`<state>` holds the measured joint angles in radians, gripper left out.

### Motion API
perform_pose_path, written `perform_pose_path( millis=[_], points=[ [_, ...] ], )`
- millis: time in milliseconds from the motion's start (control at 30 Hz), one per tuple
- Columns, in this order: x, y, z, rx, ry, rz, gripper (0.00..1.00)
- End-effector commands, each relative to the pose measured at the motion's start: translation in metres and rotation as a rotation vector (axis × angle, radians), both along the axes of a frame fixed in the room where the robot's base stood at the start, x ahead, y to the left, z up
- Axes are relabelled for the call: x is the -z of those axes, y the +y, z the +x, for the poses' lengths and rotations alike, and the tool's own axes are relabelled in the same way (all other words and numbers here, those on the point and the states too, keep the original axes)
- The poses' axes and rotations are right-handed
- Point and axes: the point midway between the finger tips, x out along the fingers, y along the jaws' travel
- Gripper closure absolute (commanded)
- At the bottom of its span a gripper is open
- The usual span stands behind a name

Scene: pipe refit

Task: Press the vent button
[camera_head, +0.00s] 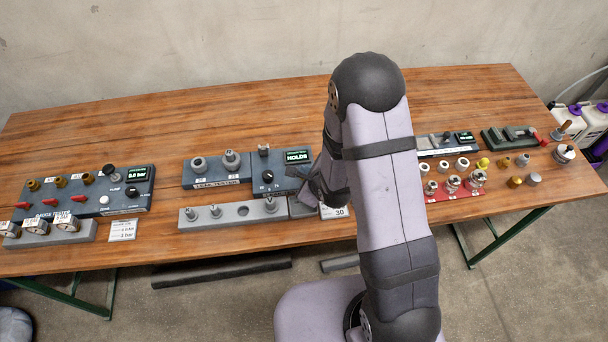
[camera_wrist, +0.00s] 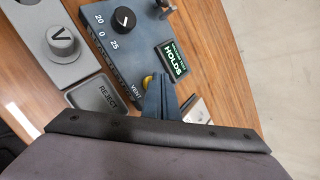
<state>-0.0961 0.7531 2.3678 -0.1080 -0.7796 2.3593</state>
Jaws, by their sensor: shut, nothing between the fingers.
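The vent button (camera_wrist: 148,80) is a small yellow button beside the word VENT on the blue leak tester panel (camera_head: 215,171). In the wrist view it is partly covered by my gripper (camera_wrist: 160,82). My gripper is shut and empty, its fingertips right at the button's edge; I cannot tell whether they touch it. In the head view my gripper (camera_head: 301,173) is over the tester's right end, and the button is hidden behind it. The tester's screen (camera_head: 297,157) reads HOLDS and also shows in the wrist view (camera_wrist: 173,61). The dial (camera_wrist: 124,18) sits above the button.
A grey rack (camera_head: 226,215) with several fittings stands in front of the tester, with a REJECT tray (camera_wrist: 92,95) at its end. A card (camera_head: 336,212) marked 30 lies close by. A pressure panel (camera_head: 83,195) is at left; red-tray fittings (camera_head: 455,193) are at right.

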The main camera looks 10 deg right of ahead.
Motion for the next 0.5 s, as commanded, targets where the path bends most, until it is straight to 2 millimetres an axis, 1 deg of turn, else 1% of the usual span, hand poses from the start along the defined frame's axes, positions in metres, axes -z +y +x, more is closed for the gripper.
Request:
perform_pose_path(
  millis=[500],
  points=[
    [0.0063,-0.0001,0.0001,0.0,0.0,0.0,1.0]
  ],
)
